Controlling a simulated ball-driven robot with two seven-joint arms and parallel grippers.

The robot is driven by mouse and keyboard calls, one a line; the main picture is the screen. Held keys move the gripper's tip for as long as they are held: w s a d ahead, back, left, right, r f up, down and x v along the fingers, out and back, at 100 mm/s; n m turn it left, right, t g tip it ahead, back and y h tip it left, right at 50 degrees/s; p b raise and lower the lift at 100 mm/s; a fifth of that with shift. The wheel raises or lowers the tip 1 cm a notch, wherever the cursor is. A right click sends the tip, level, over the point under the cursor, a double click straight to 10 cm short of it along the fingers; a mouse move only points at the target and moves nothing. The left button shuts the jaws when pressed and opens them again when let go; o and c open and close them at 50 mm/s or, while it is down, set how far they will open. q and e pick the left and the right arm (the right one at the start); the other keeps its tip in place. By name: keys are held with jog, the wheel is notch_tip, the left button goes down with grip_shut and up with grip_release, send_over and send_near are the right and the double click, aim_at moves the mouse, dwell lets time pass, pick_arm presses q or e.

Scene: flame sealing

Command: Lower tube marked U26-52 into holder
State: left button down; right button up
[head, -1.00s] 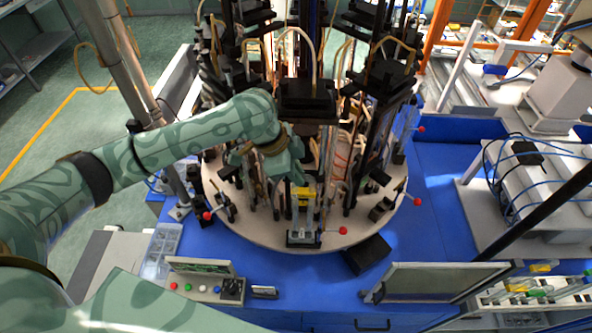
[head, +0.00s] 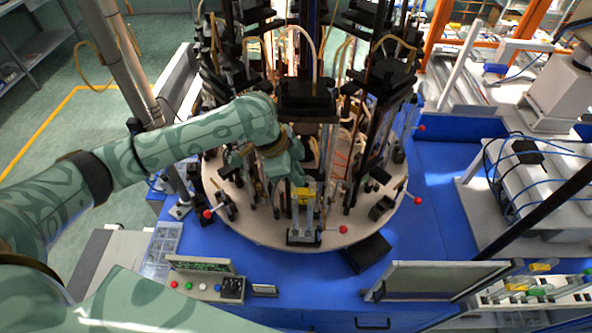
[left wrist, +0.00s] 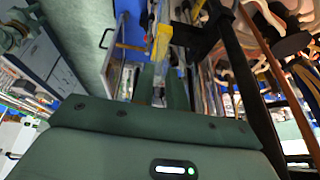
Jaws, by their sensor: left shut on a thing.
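My left gripper (head: 300,178) is shut on a clear tube with a yellow label (head: 304,194), at the front of the round machine. The label's writing is too small to read. The tube hangs about upright over the small dark holder (head: 303,238) on the table's front rim. Whether its lower end is inside the holder cannot be told. In the left wrist view the yellow label (left wrist: 161,43) shows just beyond the green fingers (left wrist: 165,88). My right gripper is not in view.
The round pale turntable (head: 262,232) carries several dark stands with hoses close around my gripper. A red-knobbed lever (head: 343,230) sits right of the holder. A button panel (head: 205,287) and a monitor (head: 440,282) stand in front.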

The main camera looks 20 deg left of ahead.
pick_arm(q)
jog(key=shift+f, duration=0.25)
jog(key=shift+r, duration=0.1)
jog(key=shift+r, duration=0.35)
dwell(0.3)
dwell(1.6)
jog(key=shift+f, duration=1.65)
dwell(0.9)
jog(key=c, duration=1.3)
grip_release()
